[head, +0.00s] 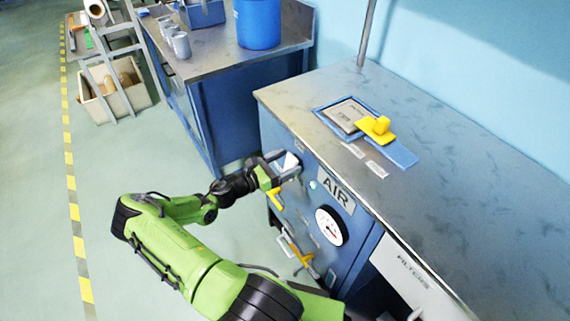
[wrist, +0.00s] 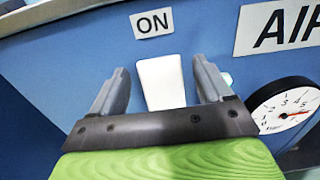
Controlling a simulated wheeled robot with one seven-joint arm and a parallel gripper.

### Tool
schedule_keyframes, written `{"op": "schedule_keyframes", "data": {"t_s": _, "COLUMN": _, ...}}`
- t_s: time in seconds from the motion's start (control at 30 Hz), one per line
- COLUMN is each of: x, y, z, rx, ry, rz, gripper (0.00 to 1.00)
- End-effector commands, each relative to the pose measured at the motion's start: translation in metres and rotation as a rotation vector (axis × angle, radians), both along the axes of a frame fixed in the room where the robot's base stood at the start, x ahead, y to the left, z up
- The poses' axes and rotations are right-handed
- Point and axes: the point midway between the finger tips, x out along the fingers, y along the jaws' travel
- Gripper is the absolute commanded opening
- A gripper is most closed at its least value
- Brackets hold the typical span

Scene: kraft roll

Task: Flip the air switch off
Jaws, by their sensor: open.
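The air switch is a white paddle (wrist: 162,82) on the blue cabinet front, just under an ON label (wrist: 151,23). In the wrist view my gripper (wrist: 165,88) is open, with one grey finger on each side of the white paddle and visible gaps between. In the head view my gripper (head: 282,166) is at the cabinet's front face near its upper left corner, and the paddle (head: 290,161) is partly hidden there. The paddle's lower end is hidden behind the gripper body. The AIR label (head: 337,187) is to the right.
A round gauge (head: 331,225) sits right of the switch, also in the wrist view (wrist: 283,105). Yellow handles (head: 275,198) are below the switch. A yellow item (head: 376,127) lies on the cabinet top. A second blue bench (head: 205,50) stands behind left. The floor at left is open.

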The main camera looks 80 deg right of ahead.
Motion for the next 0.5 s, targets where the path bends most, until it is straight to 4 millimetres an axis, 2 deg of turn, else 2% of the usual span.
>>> {"op": "schedule_keyframes", "data": {"t_s": 0.23, "x": -0.0004, "y": -0.0009, "z": 0.0003, "rx": 0.0, "ry": 0.0, "rz": 0.001, "gripper": 0.77}}
{"op": "schedule_keyframes", "data": {"t_s": 0.5, "x": -0.0002, "y": -0.0007, "z": 0.0003, "rx": 0.0, "ry": -0.001, "rz": 0.001, "gripper": 0.36}}
